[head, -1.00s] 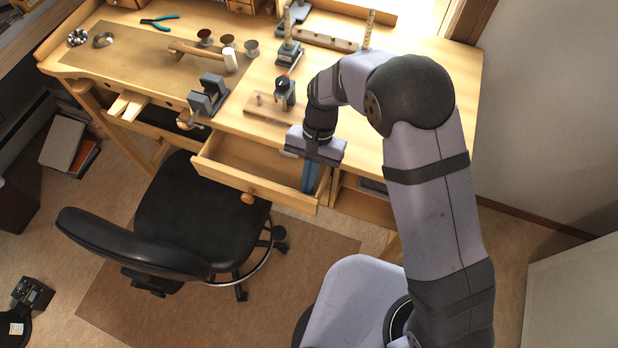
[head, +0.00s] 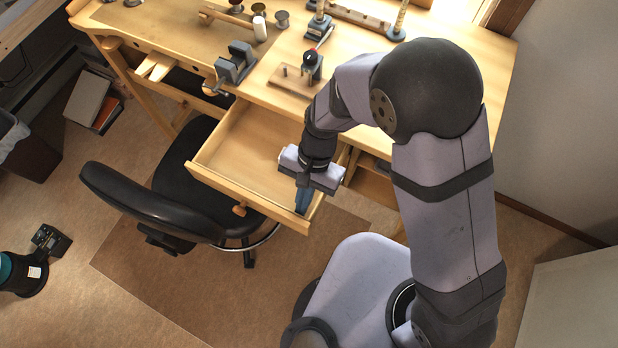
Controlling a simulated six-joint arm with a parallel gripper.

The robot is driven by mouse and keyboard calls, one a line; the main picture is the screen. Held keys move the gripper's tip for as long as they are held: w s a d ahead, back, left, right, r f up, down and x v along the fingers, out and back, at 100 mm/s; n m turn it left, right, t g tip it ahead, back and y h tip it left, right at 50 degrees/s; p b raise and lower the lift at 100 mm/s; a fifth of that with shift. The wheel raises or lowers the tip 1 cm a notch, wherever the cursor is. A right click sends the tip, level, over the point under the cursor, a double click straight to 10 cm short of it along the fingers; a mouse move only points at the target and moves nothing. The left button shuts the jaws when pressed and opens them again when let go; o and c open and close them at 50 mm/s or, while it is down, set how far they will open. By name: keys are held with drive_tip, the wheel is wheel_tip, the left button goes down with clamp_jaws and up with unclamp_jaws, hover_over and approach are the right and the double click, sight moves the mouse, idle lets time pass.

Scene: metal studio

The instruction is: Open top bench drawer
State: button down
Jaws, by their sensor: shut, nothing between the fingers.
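The top bench drawer (head: 233,183) is pulled well out from the wooden workbench (head: 400,100). Its inside looks empty, and a round wooden knob (head: 239,210) sits on its front. My gripper (head: 302,208) points down at the right end of the drawer, close behind its front panel. Its blue fingers are shut with nothing between them. Whether they touch the panel is hard to tell from this angle.
A black office chair (head: 140,203) stands in front of the drawer, its seat partly under it. A small vise (head: 236,66) is on the bench edge, with a wooden block and tools behind. An open shelf (head: 370,180) lies right of the drawer.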

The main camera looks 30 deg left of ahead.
drive_tip(key=shift+r, duration=0.1)
idle(0.3)
drive_tip(key=p+v, duration=0.8)
drive_tip(key=v, duration=0.2)
drive_tip(key=shift+p, duration=0.4)
